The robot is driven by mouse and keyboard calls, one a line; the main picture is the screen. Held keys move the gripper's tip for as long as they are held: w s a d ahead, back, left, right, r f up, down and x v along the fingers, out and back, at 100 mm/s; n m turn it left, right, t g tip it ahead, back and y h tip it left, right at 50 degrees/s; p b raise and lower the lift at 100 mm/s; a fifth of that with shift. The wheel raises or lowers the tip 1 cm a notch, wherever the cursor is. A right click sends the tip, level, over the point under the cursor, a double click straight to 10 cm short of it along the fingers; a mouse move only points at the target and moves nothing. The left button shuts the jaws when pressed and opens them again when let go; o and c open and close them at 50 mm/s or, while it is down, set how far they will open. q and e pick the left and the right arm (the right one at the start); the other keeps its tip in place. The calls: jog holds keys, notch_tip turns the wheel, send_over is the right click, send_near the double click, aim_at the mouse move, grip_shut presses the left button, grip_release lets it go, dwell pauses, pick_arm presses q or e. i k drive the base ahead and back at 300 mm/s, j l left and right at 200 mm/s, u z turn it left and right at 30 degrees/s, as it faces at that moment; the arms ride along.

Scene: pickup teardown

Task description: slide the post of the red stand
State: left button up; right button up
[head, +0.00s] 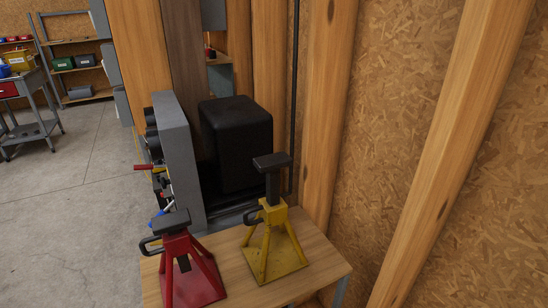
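The red stand (190,275) is a jack stand upright on the near left part of a wooden table. Its dark post (171,222) with a flat saddle top sits low, close above the red body. A dark loop handle (150,246) sticks out to the left of its top. A yellow jack stand (272,245) stands to its right, with its dark post (271,180) raised higher. Neither of my grippers shows in the head view.
The wooden table (325,268) has a little bare top around the stands. Behind it are a grey panel (179,155) and a black box-shaped object (237,145). A chipboard wall (400,110) closes the right side. Open concrete floor (85,200) lies left, with a cart (28,100) farther back.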

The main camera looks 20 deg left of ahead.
aim_at(171, 224)
jog(key=u, duration=1.6)
